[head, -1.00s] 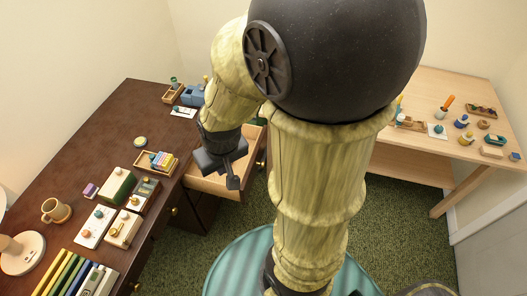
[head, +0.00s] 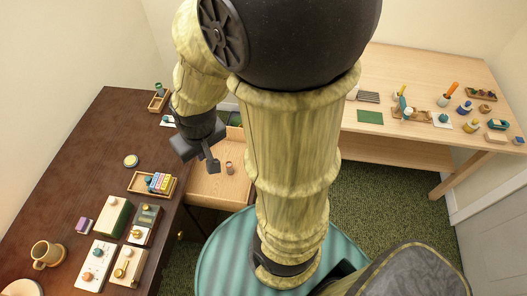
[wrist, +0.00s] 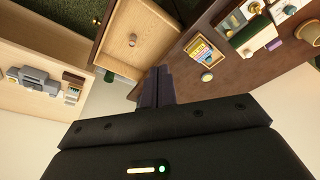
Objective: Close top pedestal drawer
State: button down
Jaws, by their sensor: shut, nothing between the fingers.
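The open drawer (head: 208,187) has a light wood inside and sticks out from the right side of the dark desk (head: 75,150). A small brown round object (head: 229,167) lies in it. The wrist view shows the drawer (wrist: 120,62) at upper left, with the round object (wrist: 132,40) inside. My gripper (head: 212,164) is shut and empty, above the drawer's desk-side part in the head view. In the wrist view its dark fingers (wrist: 156,88) lie between the drawer and the desk top; contact cannot be told. My arm hides the drawer's right end and front.
The desk holds a tray of coloured blocks (head: 153,184), a mug (head: 48,254) and several small boxes. A light wood table (head: 420,80) with small items stands at right.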

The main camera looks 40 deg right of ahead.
jog(key=s+d+f+m+t+y+b, duration=0.2)
jog(key=d+f+m+y, duration=0.1)
jog(key=d+f+m, duration=0.9)
jog(key=s+d+f+m+t+y+b, duration=0.2)
jog(key=d+f+m, duration=1.1)
jog(key=d, duration=0.7)
jog(key=m, duration=0.3)
jog(key=shift+s+d+f+y+b, duration=0.2)
jog(key=shift+s+d+y+b, duration=0.1)
jog(key=shift+s+y, duration=0.1)
jog(key=shift+w+a, duration=0.1)
jog(key=shift+f, duration=0.1)
